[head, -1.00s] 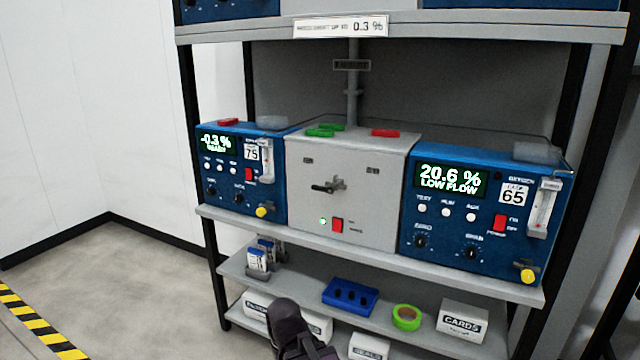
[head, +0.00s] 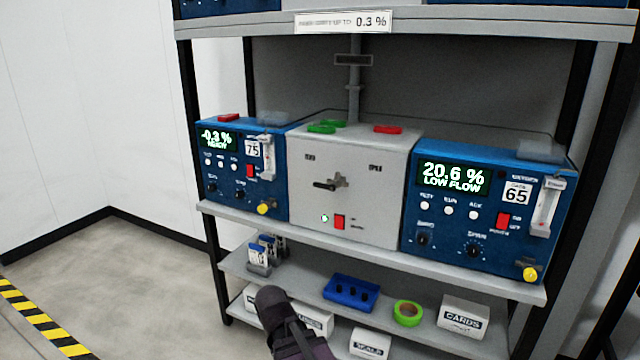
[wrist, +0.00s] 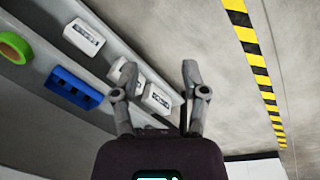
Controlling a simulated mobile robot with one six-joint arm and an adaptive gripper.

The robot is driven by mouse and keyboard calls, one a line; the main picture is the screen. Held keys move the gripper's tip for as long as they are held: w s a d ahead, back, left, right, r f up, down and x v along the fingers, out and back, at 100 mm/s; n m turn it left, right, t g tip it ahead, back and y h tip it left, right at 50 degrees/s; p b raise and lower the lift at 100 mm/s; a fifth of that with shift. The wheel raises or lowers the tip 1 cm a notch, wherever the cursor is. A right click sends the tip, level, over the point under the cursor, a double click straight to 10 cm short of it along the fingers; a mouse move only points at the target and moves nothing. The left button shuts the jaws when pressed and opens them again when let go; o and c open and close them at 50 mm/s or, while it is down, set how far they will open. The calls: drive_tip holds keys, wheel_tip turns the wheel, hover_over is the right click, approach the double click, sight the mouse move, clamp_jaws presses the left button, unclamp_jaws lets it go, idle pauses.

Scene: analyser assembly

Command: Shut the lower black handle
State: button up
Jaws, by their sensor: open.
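The black handle (head: 326,186) is on the front of the grey box (head: 370,205) in the middle of the shelf. It points left from its grey pivot, nearly level. In the head view only part of my dark arm shows at the bottom centre, below and in front of the shelves. My gripper (wrist: 158,82) shows in the wrist view with its two fingers spread apart and nothing between them. It is open beside the lower shelf, away from the handle. The handle is not in the wrist view.
A blue analyser reading -0.3 % (head: 225,165) stands left of the grey box, and one reading 20.6 % (head: 480,215) stands right. The floor at left is clear.

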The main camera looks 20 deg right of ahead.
drive_tip(key=w+d+r+h+p, duration=0.4)
drive_tip(key=w+d+r+h, duration=0.1)
drive_tip(key=w+r, duration=0.25)
drive_tip(key=n+t+h+p, duration=0.3)
drive_tip(key=t+h+p, duration=0.2)
drive_tip(key=h+p, duration=0.5)
approach(319, 186)
drive_tip(key=a+b, duration=0.1)
drive_tip(key=a, duration=0.2)
drive_tip(key=shift+s+a+f+h, duration=0.2)
drive_tip(key=shift+s+h, duration=0.1)
drive_tip(key=shift+h, duration=0.1)
drive_tip(key=shift+d, duration=0.1)
drive_tip(key=x, duration=1.3)
drive_tip(key=shift+d+f, duration=0.1)
drive_tip(key=shift+d, duration=0.25)
